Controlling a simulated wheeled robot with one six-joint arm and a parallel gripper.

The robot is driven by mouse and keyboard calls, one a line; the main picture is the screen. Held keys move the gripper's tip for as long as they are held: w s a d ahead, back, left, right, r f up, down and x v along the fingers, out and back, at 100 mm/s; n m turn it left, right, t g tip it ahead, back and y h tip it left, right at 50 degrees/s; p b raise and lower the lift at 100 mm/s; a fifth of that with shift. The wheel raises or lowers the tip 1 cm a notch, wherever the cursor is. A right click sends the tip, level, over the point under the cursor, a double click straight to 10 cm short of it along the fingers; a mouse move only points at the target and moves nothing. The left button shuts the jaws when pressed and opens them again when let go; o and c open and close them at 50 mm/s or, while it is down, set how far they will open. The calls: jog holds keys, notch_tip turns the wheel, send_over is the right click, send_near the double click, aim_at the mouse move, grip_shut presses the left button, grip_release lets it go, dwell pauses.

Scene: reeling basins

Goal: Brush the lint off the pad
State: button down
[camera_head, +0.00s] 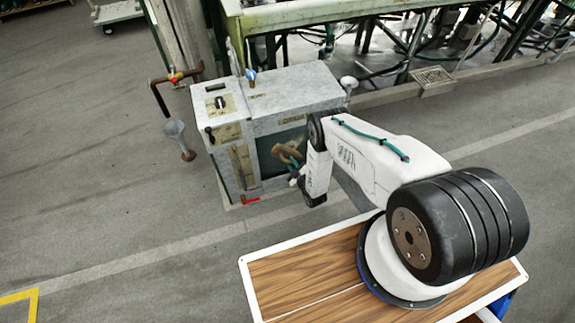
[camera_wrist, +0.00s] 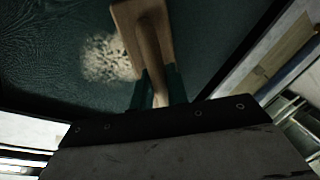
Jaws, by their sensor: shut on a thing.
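The pad is a dark green panel (camera_head: 273,146) on the front of a grey metal cabinet; it fills much of the wrist view (camera_wrist: 50,55). A pale patch of lint (camera_wrist: 105,58) lies on it, left of the brush and partly hidden by it. The brush (camera_head: 287,153) has a tan wooden head and handle and also shows in the wrist view (camera_wrist: 147,35). My gripper (camera_wrist: 158,92) has green fingers shut on the brush handle. The brush head is in front of the pad; I cannot tell whether it touches.
The grey cabinet (camera_head: 295,88) has a knob, a blue valve and a red handle (camera_head: 250,200). A green-edged basin frame (camera_head: 330,14) runs behind.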

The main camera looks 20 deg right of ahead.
aim_at(285, 162)
jog(key=shift+w+d, duration=0.2)
jog(key=shift+d, duration=4.7)
jog(key=shift+s+a+r, duration=0.1)
jog(key=shift+a+r, duration=0.55)
jog(key=shift+a, duration=0.25)
jog(key=shift+s+a+r, duration=0.1)
jog(key=shift+a+r, duration=0.5)
jog(key=shift+a, duration=0.25)
jog(key=shift+w+a, duration=0.15)
jog(key=shift+a, duration=1.45)
jog(key=shift+w+a, duration=0.15)
jog(key=shift+a, duration=1.45)
jog(key=shift+s+a, duration=0.1)
jog(key=shift+a, duration=1.4)
jog(key=shift+r, duration=1.15)
jog(key=shift+d, duration=1.8)
